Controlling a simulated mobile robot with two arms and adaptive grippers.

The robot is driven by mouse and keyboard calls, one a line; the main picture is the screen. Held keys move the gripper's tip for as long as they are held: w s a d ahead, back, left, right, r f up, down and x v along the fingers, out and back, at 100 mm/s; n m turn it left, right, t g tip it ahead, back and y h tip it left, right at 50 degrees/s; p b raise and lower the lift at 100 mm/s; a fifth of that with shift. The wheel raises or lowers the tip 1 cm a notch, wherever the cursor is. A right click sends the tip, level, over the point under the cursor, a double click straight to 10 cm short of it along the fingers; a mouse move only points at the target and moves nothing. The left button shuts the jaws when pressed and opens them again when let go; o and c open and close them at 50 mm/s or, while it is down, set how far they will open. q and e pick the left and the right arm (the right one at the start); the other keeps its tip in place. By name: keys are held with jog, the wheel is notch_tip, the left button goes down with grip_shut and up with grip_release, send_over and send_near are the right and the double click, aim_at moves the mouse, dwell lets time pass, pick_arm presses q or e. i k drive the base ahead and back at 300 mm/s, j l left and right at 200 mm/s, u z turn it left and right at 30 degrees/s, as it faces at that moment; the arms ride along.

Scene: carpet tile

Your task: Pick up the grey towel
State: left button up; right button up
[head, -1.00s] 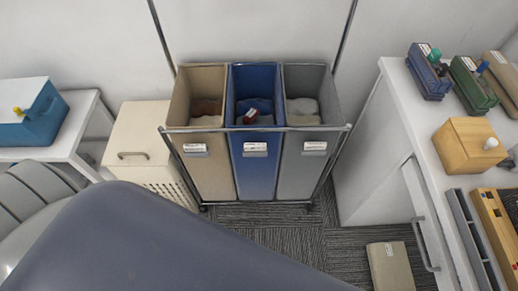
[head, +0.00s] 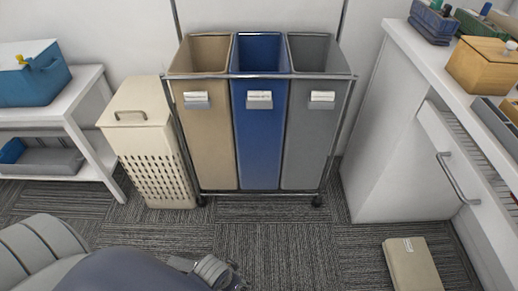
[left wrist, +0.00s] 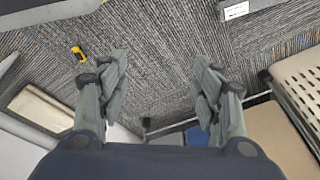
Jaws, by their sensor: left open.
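A folded grey-beige cloth (head: 412,265) with a small white label lies flat on the carpet at the lower right of the head view, in front of the white cabinet. A pale folded item at the left of the left wrist view (left wrist: 40,108) looks like the same cloth. My left gripper (left wrist: 162,75) is open and empty, its two fingers apart above the carpet. My right gripper is not in view.
A wheeled cart with beige, blue and grey bins (head: 262,130) stands at the back. A perforated cream hamper (head: 150,150) is left of it. A white cabinet (head: 385,160) with a drawer handle bounds the right. A small yellow object (left wrist: 78,53) lies on the carpet.

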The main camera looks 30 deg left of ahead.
aim_at(190, 267)
jog(key=k+l+u, duration=0.15)
jog(key=u, duration=1.7)
